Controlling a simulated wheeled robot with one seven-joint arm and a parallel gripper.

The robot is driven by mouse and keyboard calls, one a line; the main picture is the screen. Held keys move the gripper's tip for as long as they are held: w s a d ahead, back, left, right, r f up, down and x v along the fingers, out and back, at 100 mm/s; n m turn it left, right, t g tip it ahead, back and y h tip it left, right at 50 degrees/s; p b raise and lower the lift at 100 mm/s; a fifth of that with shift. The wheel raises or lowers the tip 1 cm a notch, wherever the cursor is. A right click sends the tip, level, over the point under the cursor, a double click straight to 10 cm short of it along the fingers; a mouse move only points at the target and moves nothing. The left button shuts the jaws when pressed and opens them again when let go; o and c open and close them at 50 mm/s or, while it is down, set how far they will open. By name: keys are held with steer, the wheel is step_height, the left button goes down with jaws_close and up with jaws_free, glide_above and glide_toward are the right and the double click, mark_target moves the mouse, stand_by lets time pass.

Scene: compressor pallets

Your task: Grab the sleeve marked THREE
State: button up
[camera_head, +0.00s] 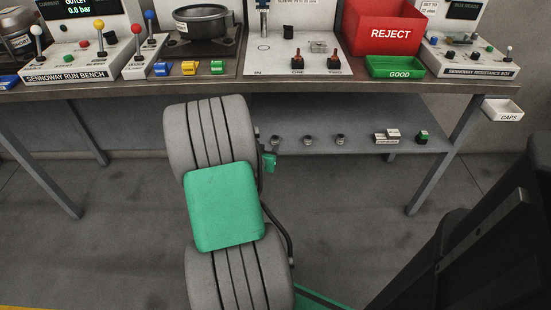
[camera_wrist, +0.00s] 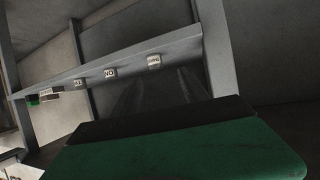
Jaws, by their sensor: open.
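Three small grey ring-like sleeves stand in a row on the lower shelf in the head view: a left one (camera_head: 277,141), a middle one (camera_head: 308,140) and a right one (camera_head: 340,140). Their markings are too small to read there. The wrist view shows small white labels (camera_wrist: 154,61) along the shelf, with lettering I cannot read surely. My gripper's green and dark body (camera_wrist: 180,145) fills the bottom of the wrist view. It is open, apart from the sleeves, with nothing seen in it. Its fingertips are not clear, and my arm hides much of it in the head view.
The lower shelf (camera_head: 370,114) also holds small white blocks (camera_head: 386,136) and a green-topped piece (camera_head: 423,137). Above is the bench top (camera_head: 300,87), carrying a red REJECT bin (camera_head: 383,22) and a green GOOD tray (camera_head: 394,68). A CAPS tray (camera_head: 503,111) hangs at right.

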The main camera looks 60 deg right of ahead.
mark_target(274, 139)
steer(key=x, duration=0.2)
steer(key=b+x, duration=0.1)
steer(key=x, duration=0.2)
steer(key=s+b+x, duration=0.1)
steer(key=x, duration=0.2)
steer(key=shift+d+r, duration=0.1)
steer(key=shift+d, duration=0.15)
steer(key=shift+w, duration=0.1)
steer(key=shift+c, duration=0.5)
jaws_close()
steer(key=shift+r, duration=0.1)
